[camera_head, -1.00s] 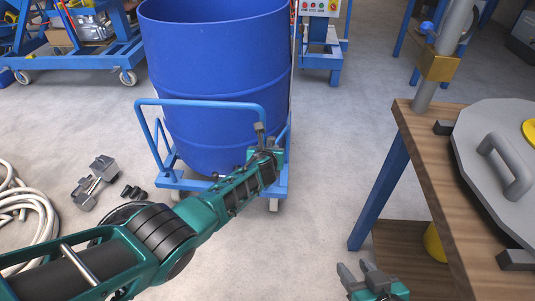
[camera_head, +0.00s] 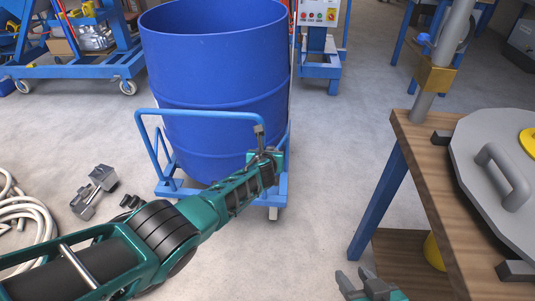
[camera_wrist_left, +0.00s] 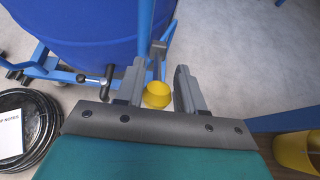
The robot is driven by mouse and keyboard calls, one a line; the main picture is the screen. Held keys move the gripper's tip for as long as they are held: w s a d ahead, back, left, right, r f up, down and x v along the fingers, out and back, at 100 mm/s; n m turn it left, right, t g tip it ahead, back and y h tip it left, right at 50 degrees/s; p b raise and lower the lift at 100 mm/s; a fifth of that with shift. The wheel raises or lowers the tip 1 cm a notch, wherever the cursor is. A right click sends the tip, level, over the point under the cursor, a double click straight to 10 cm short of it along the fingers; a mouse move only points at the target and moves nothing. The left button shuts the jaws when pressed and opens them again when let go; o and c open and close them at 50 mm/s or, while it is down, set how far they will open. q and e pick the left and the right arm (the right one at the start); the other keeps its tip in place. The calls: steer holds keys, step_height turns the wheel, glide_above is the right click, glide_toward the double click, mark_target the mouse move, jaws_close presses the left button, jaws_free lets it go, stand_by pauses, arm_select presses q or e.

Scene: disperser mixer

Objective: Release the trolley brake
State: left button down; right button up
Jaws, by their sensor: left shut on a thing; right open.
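The blue trolley (camera_head: 210,190) carries a large blue drum (camera_head: 215,90) and has a blue push handle (camera_head: 195,113). My left gripper (camera_head: 264,155) is at the lever. Its fingers (camera_wrist_left: 162,92) lie on both sides of the collar and are shut on the lever; the exact contact is hard to see. My right gripper (camera_head: 356,281) is open and empty, low beside the wooden table.
A wooden table (camera_head: 425,165) with blue legs and a grey lid (camera_head: 500,195) stands at right. Pale hose (camera_head: 25,215) and a grey dumbbell-like part (camera_head: 93,192) lie on the floor at left. Another blue cart (camera_head: 75,72) is behind. Floor between trolley and table is clear.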

arm_select(q)
steer(key=c, duration=1.1)
jaws_free()
steer(key=shift+w+r, duration=0.2)
steer(key=shift+r, duration=0.15)
steer(key=o, duration=0.3)
steer(key=shift+s+f, duration=0.15)
steer(key=shift+p+v, duration=6.1)
steer(key=shift+v, duration=0.3)
arm_select(e)
steer(key=s+d+r, duration=0.1)
steer(key=d+r, duration=0.2)
steer(key=r, duration=0.5)
steer(key=shift+s+h, duration=0.3)
steer(key=shift+h, duration=0.1)
